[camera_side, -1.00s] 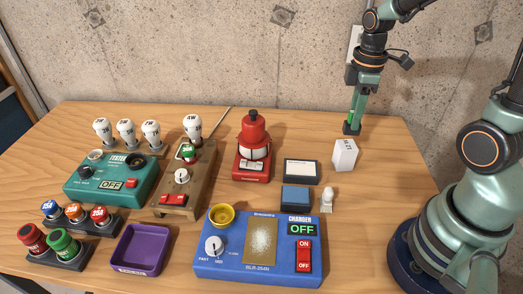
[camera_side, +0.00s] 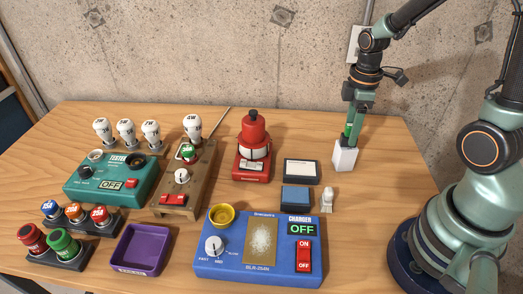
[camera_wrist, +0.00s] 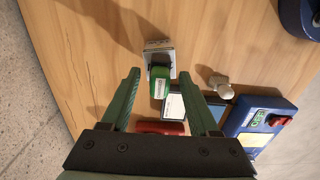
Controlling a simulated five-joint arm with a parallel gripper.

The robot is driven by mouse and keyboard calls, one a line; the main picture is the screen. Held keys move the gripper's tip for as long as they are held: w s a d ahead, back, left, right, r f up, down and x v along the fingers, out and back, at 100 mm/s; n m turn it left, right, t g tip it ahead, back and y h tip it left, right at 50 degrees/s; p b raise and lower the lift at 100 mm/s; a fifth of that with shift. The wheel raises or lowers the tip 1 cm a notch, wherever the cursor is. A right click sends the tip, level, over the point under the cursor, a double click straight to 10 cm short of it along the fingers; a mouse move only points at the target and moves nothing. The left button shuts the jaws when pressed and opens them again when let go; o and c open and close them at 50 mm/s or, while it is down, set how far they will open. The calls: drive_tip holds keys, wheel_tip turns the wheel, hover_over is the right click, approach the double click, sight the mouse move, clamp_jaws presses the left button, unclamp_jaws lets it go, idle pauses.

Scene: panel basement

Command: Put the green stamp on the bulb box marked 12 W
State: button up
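The white bulb box (camera_side: 344,158) stands upright at the right of the table, and it also shows in the wrist view (camera_wrist: 158,47). No marking on it is readable now. The green stamp (camera_wrist: 159,82), with a pale label, appears at the box's top; in the side view only a bright green part (camera_side: 347,130) shows. My gripper (camera_side: 349,122) is directly above the box. In the wrist view my gripper (camera_wrist: 159,74) has its two fingers wide apart, with the stamp between them and a visible gap on each side. The stamp's underside is hidden.
A white-topped pad (camera_side: 301,170) and a blue pad (camera_side: 295,198) lie left of the box, with a small white bulb-like piece (camera_side: 327,199) nearby. A red device (camera_side: 252,155) and a blue charger (camera_side: 260,250) stand farther left. Table right of the box is clear.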

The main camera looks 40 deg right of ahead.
wheel_tip(320, 180, up, 12)
drive_tip(key=s+a+r+m+t, duration=0.1)
drive_tip(key=a+r+m+t, duration=0.2)
drive_tip(key=a+m+t, duration=0.2)
drive_tip(key=shift+s+a+m+t, duration=0.3)
drive_tip(key=shift+a+m, duration=1.6)
drive_tip(key=shift+m, duration=0.1)
drive_tip(key=shift+r, duration=0.1)
